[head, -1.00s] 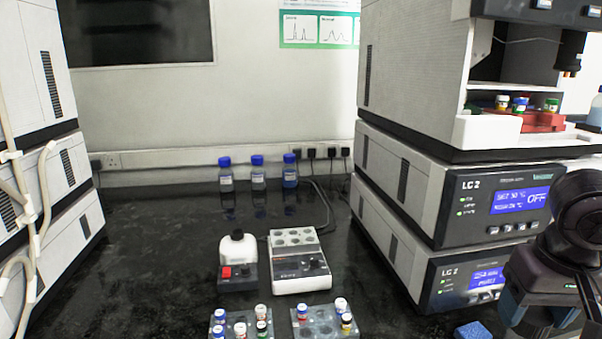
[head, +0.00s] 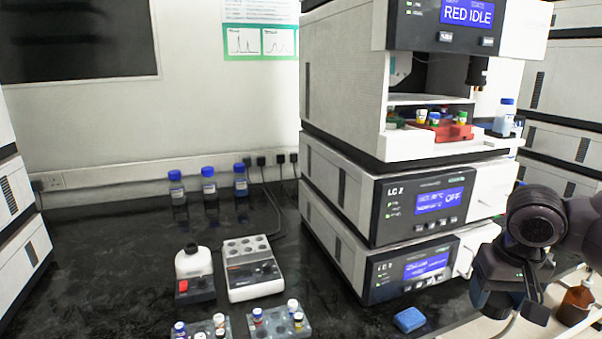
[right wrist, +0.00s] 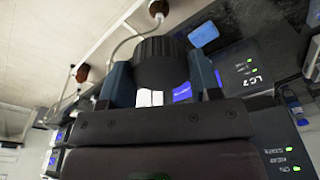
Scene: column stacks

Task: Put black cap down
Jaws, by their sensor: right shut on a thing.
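My right gripper (right wrist: 160,75) is shut on a black cap (right wrist: 160,62), a wide ribbed disc held between its two blue-grey fingers in the right wrist view. In the head view my right gripper (head: 510,300) hangs at the lower right, in front of the LC stack and near the bench's right edge. The cap cannot be made out there; the gripper and arm hide it. My left gripper is not in view.
A blue sponge (head: 409,319) lies on the dark bench (head: 345,318) left of my gripper. The LC stack (head: 330,215) stands behind. A brown bottle (head: 578,304) stands at the far lower right. Vial racks (head: 278,324) sit at the front; some dark bench is clear.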

